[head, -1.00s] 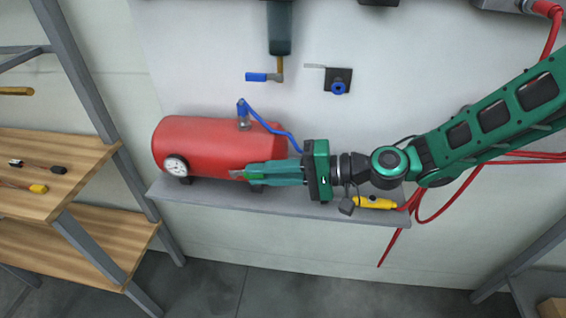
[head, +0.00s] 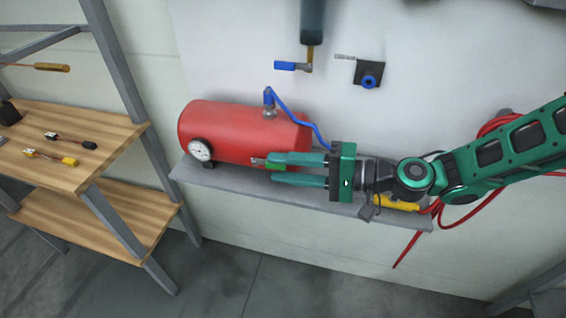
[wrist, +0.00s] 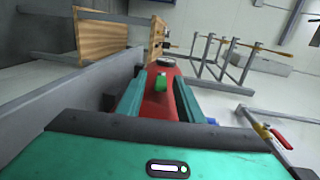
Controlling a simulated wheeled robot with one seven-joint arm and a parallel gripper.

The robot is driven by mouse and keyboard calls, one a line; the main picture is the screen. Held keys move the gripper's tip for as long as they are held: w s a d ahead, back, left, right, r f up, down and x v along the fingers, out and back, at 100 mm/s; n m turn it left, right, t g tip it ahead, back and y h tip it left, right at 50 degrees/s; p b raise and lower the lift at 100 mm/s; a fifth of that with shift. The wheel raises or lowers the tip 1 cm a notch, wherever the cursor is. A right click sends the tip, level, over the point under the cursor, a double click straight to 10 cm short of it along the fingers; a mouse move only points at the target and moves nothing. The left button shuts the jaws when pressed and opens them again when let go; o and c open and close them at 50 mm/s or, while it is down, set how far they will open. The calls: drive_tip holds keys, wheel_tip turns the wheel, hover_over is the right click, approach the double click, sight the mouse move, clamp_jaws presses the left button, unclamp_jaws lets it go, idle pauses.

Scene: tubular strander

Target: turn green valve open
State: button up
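The green valve (head: 274,165) shows as a small green handle at the lower right end of the red tank (head: 235,130), partly hidden by my gripper. In the wrist view the green valve (wrist: 161,82) appears between the two fingers, with the red tank (wrist: 160,105) behind it. My gripper (head: 270,169) is open, its teal fingers apart and pointing left along the tank's front. In the wrist view the gripper (wrist: 159,77) shows a gap on both sides of the handle. I see no clear contact with it.
The tank sits on a narrow grey wall shelf (head: 265,198) with a gauge (head: 200,149) at its left end. A yellow tool (head: 398,204) lies right of my gripper. Wooden shelving (head: 85,165) stands at left.

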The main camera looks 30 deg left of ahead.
drive_tip(key=shift+w+d+r, duration=0.1)
drive_tip(key=shift+w+d, duration=0.15)
drive_tip(key=shift+d, duration=0.05)
drive_tip(key=v, duration=1)
